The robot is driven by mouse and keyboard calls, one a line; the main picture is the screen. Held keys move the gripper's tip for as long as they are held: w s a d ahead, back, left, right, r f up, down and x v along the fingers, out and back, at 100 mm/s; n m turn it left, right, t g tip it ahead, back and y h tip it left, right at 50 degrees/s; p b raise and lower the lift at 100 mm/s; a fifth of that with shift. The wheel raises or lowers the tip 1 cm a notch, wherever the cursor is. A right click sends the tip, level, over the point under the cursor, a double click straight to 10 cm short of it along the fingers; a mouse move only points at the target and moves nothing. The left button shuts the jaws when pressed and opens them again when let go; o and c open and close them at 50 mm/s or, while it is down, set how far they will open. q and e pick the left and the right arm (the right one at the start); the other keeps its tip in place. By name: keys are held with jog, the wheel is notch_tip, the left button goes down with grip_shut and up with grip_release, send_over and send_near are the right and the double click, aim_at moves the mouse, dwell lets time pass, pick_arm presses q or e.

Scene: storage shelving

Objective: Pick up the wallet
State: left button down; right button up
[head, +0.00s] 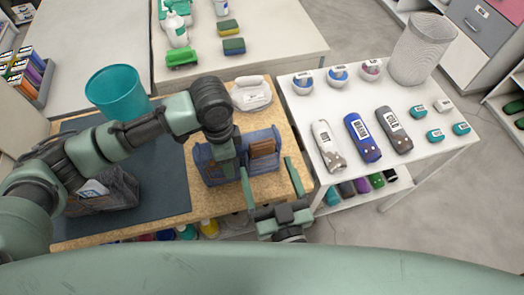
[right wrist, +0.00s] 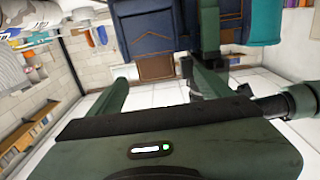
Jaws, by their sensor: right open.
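The brown wallet (head: 262,148) stands upright in the right part of a blue caddy (head: 264,164) on the wooden table. In the right wrist view, the scene appears upside down and the wallet (right wrist: 155,68) sticks out past the caddy's edge (right wrist: 150,35). My right gripper (head: 270,182) is open and empty at the near side of the caddy, its fingers apart. My left gripper (head: 227,166) hangs down at the left part of the caddy, left of the wallet. Its fingertips are hard to make out, so its opening cannot be told.
A teal bin (head: 117,92) stands behind my left arm. A grey basket (head: 105,192) sits on the dark mat at left. A white device (head: 251,94) lies behind the caddy.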

aim_at(263, 152)
jog(key=x, duration=0.4)
jog(key=shift+w+d+f, duration=0.25)
jog(key=shift+w+a, duration=0.2)
jog(key=shift+w, duration=0.3)
grip_shut()
